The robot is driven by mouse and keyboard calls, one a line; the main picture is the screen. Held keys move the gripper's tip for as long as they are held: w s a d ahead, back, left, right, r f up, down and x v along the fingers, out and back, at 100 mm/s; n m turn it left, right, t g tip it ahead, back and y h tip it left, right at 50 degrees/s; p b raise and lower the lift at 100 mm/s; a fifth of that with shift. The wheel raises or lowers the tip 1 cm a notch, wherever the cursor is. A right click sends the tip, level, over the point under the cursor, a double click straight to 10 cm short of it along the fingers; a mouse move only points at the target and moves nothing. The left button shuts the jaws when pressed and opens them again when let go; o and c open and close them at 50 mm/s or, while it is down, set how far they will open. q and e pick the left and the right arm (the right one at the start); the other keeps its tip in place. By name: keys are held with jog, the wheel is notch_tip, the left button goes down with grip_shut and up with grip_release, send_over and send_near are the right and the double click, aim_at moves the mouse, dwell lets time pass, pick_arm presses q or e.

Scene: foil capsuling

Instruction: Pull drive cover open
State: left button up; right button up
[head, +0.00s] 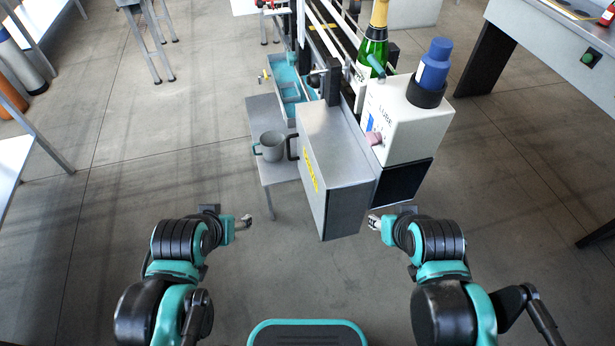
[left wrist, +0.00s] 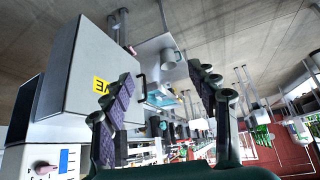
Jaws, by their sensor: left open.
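The drive cover (head: 335,145) is a grey box with a yellow label, at the near end of the machine in the head view. It appears closed. A black handle (head: 292,147) stands out from its left side. In the left wrist view, which is upside down, the cover (left wrist: 80,60) fills the left part and its handle (left wrist: 140,86) shows between the fingers. My left gripper (head: 246,221) is open and empty, left of the cover and nearer to me, apart from it. My right gripper (head: 373,222) is near the cover's lower right corner; its jaws are too small to read.
A grey mug (head: 272,146) stands on a side table (head: 272,172) left of the handle. A white unit (head: 402,122) with a blue bottle (head: 434,65) on top stands right of the cover, near a green bottle (head: 375,40). The floor (head: 130,195) at left is free.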

pick_arm(q)
jog(key=shift+w+r, duration=0.2)
jog(key=c, duration=0.4)
jog(key=w+d+r+m+g+p, duration=0.1)
jog(key=w+d+r+m+p, duration=0.15)
jog(key=w+r, duration=0.45)
jog(key=m+g+h+p, duration=0.3)
jog(key=m+p, duration=0.1)
jog(key=m, duration=0.2)
send_over(289, 157)
jog(key=f, duration=2.3)
jog(key=shift+w+f, duration=0.3)
jog(key=shift+w, duration=0.05)
grip_shut()
